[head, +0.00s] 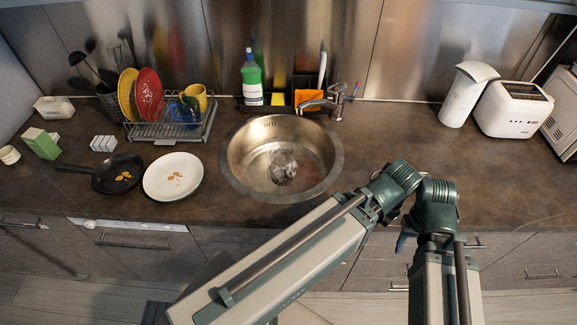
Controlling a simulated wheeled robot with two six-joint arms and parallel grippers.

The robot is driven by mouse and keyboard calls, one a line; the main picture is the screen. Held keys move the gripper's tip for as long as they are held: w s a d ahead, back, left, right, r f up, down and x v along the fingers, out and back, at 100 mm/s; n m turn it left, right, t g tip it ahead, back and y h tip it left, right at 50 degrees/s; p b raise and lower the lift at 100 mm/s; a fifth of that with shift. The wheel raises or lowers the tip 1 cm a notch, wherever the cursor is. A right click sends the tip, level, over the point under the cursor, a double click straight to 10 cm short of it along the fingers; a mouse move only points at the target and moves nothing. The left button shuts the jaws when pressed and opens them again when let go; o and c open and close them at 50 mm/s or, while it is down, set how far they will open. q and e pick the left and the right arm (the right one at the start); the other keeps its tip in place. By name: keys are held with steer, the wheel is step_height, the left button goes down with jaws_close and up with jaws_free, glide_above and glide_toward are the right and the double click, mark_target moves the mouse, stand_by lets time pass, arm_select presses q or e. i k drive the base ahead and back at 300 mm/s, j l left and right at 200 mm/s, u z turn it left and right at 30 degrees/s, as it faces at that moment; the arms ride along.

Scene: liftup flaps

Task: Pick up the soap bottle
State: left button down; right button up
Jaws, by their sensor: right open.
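The soap bottle (251,82) is green and white with a pale label. It stands upright behind the sink, at the left end of a dark caddy, against the metal backsplash. A green shape above it looks like its reflection. My right arm is folded over the front counter edge at the lower right. Little shows of my right gripper (402,243), a small blue-grey part beside the arm joints; it is open, far in front of and to the right of the bottle. My left gripper is not in view.
The round steel sink (233,170) with its faucet (336,98) lies before the bottle. A dish rack (205,133) with plates and mugs stands left of it. An orange item (308,97) and a yellow sponge (278,99) are to its right.

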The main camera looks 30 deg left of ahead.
mark_target(252, 85)
steer(key=u, duration=1.45)
